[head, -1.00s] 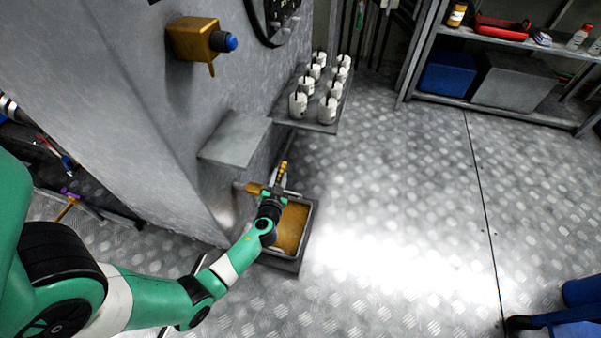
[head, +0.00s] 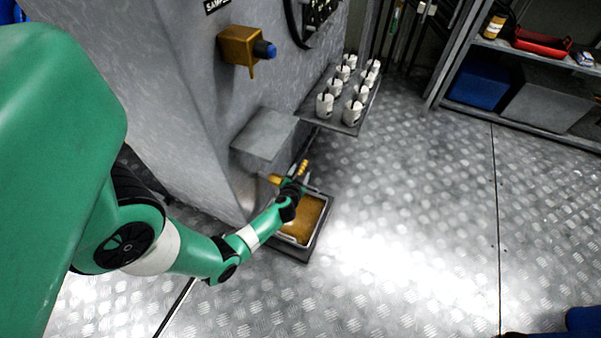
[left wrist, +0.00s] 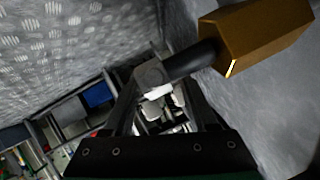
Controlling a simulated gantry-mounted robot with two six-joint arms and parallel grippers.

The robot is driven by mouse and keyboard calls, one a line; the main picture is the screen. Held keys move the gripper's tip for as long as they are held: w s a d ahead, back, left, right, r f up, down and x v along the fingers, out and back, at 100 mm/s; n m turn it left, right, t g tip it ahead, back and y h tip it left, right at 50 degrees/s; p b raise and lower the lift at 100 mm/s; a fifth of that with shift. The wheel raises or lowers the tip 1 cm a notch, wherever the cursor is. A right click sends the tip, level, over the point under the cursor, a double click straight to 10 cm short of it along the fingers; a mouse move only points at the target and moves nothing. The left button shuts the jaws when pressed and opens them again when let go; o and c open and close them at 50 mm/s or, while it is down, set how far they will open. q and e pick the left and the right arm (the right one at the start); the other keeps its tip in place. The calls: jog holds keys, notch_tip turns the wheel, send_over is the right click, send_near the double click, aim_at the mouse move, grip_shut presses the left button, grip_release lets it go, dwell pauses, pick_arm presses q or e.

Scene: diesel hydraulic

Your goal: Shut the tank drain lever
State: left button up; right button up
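The tank drain is a brass valve low on the grey tank, above a drip tray (head: 319,231) of amber liquid. Its brass body (head: 274,179) and a yellow-brown lever-like piece (head: 303,168) show just past my left gripper (head: 291,187) in the head view. In the left wrist view the brass body (left wrist: 258,45) is at upper right, with a dark stem (left wrist: 190,62) leading to a grey block (left wrist: 150,75) ahead of the fingers. My left gripper (left wrist: 165,105) appears open, with a gap between its fingers. Contact with the lever cannot be told. My right gripper is not in view.
A grey box-like ledge (head: 264,134) stands just above the drain. A shelf (head: 352,130) with several white cups is beyond it. A brass fitting with a blue knob (head: 264,49) is higher on the tank. The metal floor (head: 410,220) at right is clear.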

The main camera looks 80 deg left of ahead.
pick_arm(q)
jog(key=shift+r, duration=0.1)
jog(key=shift+d+r, duration=0.15)
jog(key=shift+d, duration=0.15)
jog(key=p+v, duration=0.3)
jog(key=v, duration=0.8)
jog(key=shift+s+a, duration=0.1)
